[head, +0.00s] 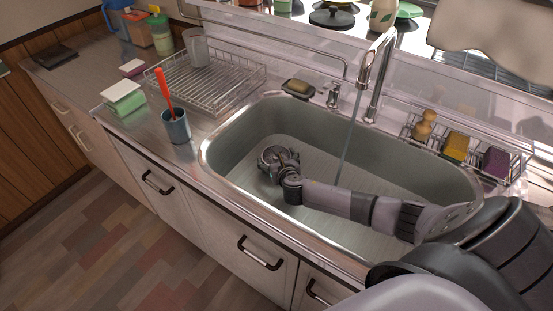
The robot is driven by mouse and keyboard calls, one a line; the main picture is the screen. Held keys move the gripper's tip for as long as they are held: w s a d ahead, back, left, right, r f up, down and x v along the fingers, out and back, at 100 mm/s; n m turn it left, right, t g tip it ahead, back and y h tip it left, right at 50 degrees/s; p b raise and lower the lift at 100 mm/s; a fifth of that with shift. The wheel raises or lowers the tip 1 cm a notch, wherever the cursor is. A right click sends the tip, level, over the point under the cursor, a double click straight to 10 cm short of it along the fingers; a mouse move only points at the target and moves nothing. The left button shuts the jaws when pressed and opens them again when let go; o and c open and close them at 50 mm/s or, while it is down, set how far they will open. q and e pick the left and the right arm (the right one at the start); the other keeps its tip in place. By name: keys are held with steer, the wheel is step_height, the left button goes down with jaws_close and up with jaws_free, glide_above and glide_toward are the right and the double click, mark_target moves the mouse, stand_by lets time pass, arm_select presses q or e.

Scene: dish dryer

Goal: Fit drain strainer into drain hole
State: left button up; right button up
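The steel sink basin (250,115) fills the middle of the head view. My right arm reaches in from the right, low across the basin. My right gripper (272,158) is down inside the basin at its left part, near the floor. Its fingers are small and dark here, and I cannot tell whether they are open or shut. I cannot make out the drain strainer or the drain hole; the gripper and arm cover part of the basin floor. My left gripper is not in view.
A faucet (375,75) stands behind the basin, with a thin stream falling from it. A dish rack (205,80), a cup with a red-handled utensil (175,126) and sponges (122,98) stand left. A wire caddy (470,150) sits behind right. The basin's left side is free.

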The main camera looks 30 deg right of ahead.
mark_target(277, 159)
steer(key=shift+f, duration=0.45)
steer(key=shift+f+b, duration=0.2)
steer(key=shift+b, duration=0.15)
steer(key=o, duration=1.2)
steer(key=shift+r, duration=0.1)
steer(key=shift+r, duration=0.25)
steer(key=shift+r+p, duration=0.6)
steer(key=p+v, duration=0.1)
steer(key=v, duration=0.5)
steer(key=shift+s+f, duration=0.1)
steer(key=shift+s, duration=0.15)
steer(key=shift+s+a+r, duration=0.2)
steer(key=shift+s, duration=0.15)
